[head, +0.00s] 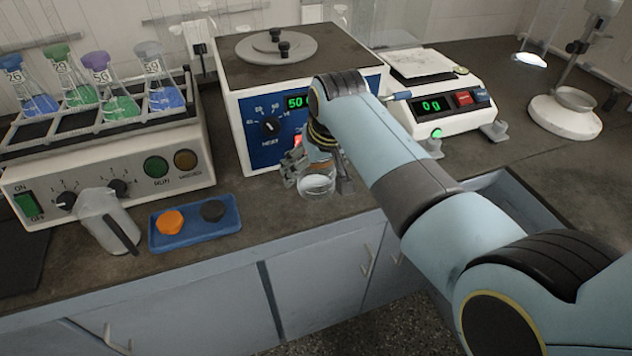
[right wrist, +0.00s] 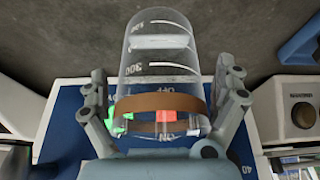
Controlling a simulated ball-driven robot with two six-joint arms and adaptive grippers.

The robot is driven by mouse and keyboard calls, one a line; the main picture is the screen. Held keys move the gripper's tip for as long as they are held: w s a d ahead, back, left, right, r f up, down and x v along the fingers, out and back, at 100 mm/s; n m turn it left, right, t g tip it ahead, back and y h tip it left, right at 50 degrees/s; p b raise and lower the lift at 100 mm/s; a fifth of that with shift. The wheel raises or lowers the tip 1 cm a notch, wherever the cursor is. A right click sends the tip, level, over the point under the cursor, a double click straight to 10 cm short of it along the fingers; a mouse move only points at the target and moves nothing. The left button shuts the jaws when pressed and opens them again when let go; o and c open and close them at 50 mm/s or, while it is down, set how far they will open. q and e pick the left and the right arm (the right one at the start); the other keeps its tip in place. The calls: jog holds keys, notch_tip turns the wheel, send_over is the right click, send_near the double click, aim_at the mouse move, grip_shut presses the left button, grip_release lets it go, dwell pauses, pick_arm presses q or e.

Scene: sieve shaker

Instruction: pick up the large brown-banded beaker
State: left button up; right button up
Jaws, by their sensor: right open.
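The large beaker with the brown band (right wrist: 160,75) is clear glass with white volume marks and stands between the fingers in the right wrist view. My right gripper (right wrist: 165,105) is open, with one finger on each side of the beaker and a gap visible near the glass. The brown band runs across the beaker close to the gripper's palm. My left gripper is not in view.
A balance (head: 440,120) is to the right. A blue tray (head: 222,227) with an orange and a dark piece, and a jug (head: 97,213), lie left. A flask shaker (head: 100,160) holds several flasks.

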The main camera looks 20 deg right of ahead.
jog(key=shift+r, duration=0.1)
jog(key=c, duration=1.2)
jog(key=shift+o, duration=0.2)
